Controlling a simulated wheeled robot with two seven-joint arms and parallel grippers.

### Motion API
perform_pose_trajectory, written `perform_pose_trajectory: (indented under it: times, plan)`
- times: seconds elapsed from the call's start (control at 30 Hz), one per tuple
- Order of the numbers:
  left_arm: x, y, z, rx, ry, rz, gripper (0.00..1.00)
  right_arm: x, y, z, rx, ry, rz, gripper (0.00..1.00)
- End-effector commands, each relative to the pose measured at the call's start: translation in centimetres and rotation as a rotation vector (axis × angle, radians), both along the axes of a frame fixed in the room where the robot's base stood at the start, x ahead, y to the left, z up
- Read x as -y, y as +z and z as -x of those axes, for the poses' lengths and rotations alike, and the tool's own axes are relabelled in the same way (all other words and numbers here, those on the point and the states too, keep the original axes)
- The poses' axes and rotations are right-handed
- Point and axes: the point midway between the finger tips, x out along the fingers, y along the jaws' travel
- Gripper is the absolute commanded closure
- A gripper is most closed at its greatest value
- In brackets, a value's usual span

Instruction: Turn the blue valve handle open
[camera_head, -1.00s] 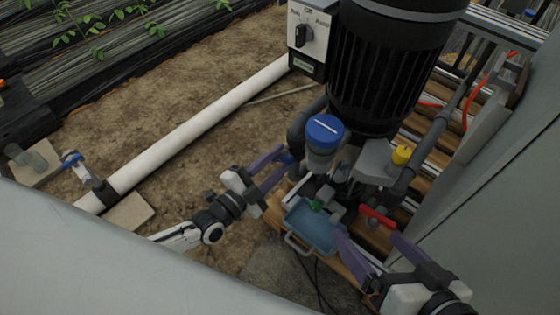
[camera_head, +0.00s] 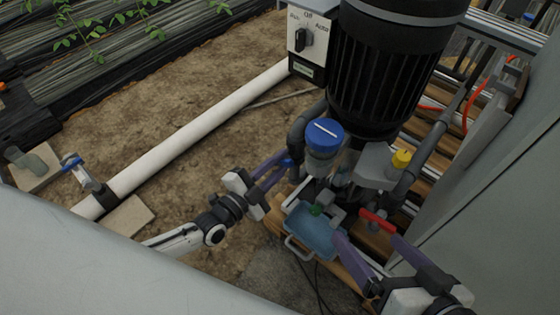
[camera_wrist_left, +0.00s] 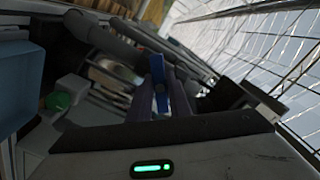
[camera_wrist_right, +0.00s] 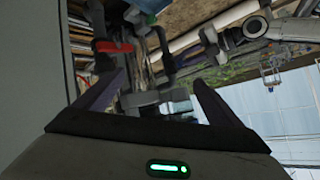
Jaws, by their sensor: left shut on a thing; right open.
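The blue valve handle (camera_wrist_left: 160,84) stands between the fingers of my left gripper (camera_wrist_left: 165,88) in the left wrist view, and the gripper is shut on it. In the head view my left gripper (camera_head: 275,170) is left of the blue-capped filter, with only a small bit of the blue handle (camera_head: 287,162) showing at its fingertips. My right gripper (camera_head: 374,243) is open and empty at the lower right, just below the red valve handle (camera_head: 377,219). It also shows open in the right wrist view (camera_wrist_right: 158,88).
The blue-capped filter (camera_head: 323,140) and the black pump motor (camera_head: 390,75) stand close by. A blue tray (camera_head: 312,236) lies below, with a green knob (camera_head: 317,209) above it. A grey panel (camera_head: 490,200) bounds the right. Another blue handle (camera_head: 71,161) sits far left.

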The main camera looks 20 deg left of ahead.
Motion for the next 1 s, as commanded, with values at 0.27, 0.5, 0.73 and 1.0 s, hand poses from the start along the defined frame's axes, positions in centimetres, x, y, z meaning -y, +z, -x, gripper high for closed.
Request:
perform_pose_trajectory:
  times: [0.27, 0.5, 0.73, 1.0]
  plan:
    - [0.0, 0.1, 0.0, -0.069, 0.002, 0.191, 1.00, 0.2, -0.5, 0.1, -0.019, 0.000, 0.020, 0.11]
    - [0.0, 0.0, 0.0, -0.147, 0.001, 0.402, 1.00, 0.4, -1.1, 0.1, -0.032, -0.001, 0.039, 0.11]
    - [0.0, 0.0, 0.0, -0.215, 0.001, 0.589, 1.00, 0.6, -1.4, 0.1, -0.040, -0.001, 0.048, 0.11]
    - [0.0, 0.0, 0.0, -0.273, 0.001, 0.751, 1.00, 0.6, -1.3, 0.1, -0.039, -0.003, 0.052, 0.11]
